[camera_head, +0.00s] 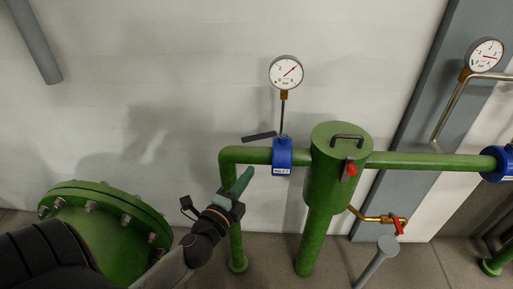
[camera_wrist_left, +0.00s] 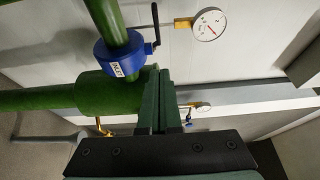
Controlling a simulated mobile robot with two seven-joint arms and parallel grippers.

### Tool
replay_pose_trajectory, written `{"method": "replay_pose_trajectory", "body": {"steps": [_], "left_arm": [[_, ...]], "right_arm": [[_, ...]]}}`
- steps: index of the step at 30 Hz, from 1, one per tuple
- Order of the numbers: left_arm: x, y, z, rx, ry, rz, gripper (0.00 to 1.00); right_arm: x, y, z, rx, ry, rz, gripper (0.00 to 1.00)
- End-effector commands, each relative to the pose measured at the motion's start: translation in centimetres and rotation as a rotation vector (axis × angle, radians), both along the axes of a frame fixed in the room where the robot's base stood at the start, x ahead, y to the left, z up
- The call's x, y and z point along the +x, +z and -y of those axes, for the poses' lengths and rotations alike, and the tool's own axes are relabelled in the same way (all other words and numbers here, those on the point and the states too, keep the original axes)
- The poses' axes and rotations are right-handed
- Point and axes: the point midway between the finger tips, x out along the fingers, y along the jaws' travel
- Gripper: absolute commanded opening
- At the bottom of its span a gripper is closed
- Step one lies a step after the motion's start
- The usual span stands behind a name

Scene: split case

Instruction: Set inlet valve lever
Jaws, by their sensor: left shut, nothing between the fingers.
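The inlet valve (camera_head: 282,157) is a blue body with a white label on the green horizontal pipe. Its dark lever (camera_head: 259,136) sticks out to the left, above the pipe. The wrist view also shows the blue valve (camera_wrist_left: 118,62) and its dark lever (camera_wrist_left: 155,24) beside it. My left gripper (camera_head: 246,172) has green fingers and is shut and empty. In the head view its tips show just below the pipe, left of the valve and apart from the lever. In the wrist view the closed fingers (camera_wrist_left: 160,80) show below and right of the valve. My right gripper is not in view.
A green filter canister (camera_head: 333,180) with a top handle and a red knob stands right of the valve. A pressure gauge (camera_head: 286,72) rises above the valve. A second blue valve (camera_head: 497,164) and gauge (camera_head: 486,55) are at far right. A large green flange (camera_head: 105,225) is at lower left.

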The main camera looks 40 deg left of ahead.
Motion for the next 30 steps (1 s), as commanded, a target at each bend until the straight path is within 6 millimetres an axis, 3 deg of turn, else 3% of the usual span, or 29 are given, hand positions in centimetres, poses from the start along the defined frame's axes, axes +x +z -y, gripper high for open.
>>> {"method": "replay_pose_trajectory", "body": {"steps": [15, 22, 30], "left_arm": [[8.6, 0.2, -1.3, -0.003, -0.002, 0.001, 0.00], [10.4, 0.0, -3.8, -0.001, -0.003, -0.002, 0.00], [10.8, 0.0, -4.5, -0.003, -0.003, -0.002, 0.00]], "right_arm": [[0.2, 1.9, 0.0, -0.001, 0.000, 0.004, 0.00], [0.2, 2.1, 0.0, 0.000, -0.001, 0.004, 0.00], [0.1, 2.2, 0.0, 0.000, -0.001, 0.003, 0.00]]}}
